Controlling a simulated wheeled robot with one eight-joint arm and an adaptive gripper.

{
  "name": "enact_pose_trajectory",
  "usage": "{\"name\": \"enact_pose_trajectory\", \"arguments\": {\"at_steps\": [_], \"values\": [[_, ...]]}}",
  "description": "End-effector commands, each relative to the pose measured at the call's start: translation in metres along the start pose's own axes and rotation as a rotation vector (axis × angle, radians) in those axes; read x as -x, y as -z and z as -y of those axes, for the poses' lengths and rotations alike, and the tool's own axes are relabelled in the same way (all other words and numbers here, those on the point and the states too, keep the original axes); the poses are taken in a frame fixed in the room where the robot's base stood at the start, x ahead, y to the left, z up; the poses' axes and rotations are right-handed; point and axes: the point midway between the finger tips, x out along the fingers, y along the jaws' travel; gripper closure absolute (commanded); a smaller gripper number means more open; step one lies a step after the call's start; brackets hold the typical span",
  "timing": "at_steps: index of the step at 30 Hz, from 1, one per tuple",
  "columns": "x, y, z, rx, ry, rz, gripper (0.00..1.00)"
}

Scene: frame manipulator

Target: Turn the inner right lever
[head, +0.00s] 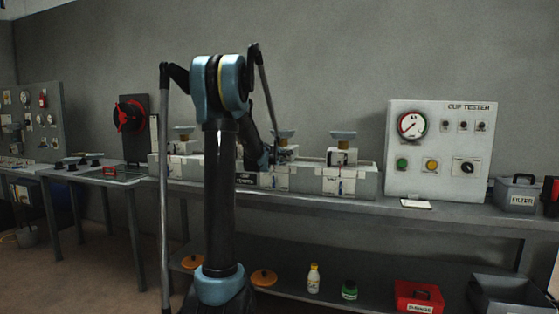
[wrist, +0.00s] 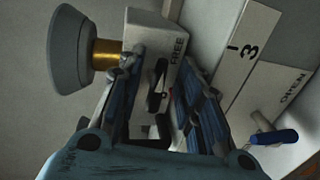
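The lever stations stand in a row on a bench, each a white block with a grey disc-shaped top. My gripper (head: 272,158) is at the station right of my arm column, the inner right one by position. In the wrist view my gripper (wrist: 165,78) is open, one finger on each side of a small dark lever (wrist: 157,88) on a white block (wrist: 150,40) marked FREE. I cannot tell whether either finger touches the lever. A grey cup-shaped top (wrist: 70,50) on a brass neck is left of the fingers. My arm hides part of the row.
A blue-handled lever (wrist: 272,137) by the word OPEN sits right of my fingers, close to them. The outer right station (head: 341,156) and a panel with a gauge (head: 437,150) stand further right. A grey FILTER box (head: 516,196) is at the bench's right end.

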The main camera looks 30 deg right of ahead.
Motion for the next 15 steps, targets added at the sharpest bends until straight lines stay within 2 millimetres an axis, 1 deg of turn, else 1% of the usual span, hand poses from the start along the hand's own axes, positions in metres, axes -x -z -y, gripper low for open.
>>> {"name": "enact_pose_trajectory", "arguments": {"at_steps": [8,11,15], "values": [[0.001,0.000,-0.001,0.001,-0.001,-0.001,0.66],[0.006,0.001,-0.001,0.001,-0.001,-0.001,0.66],[0.021,0.001,-0.001,0.002,-0.001,-0.001,0.66]]}}
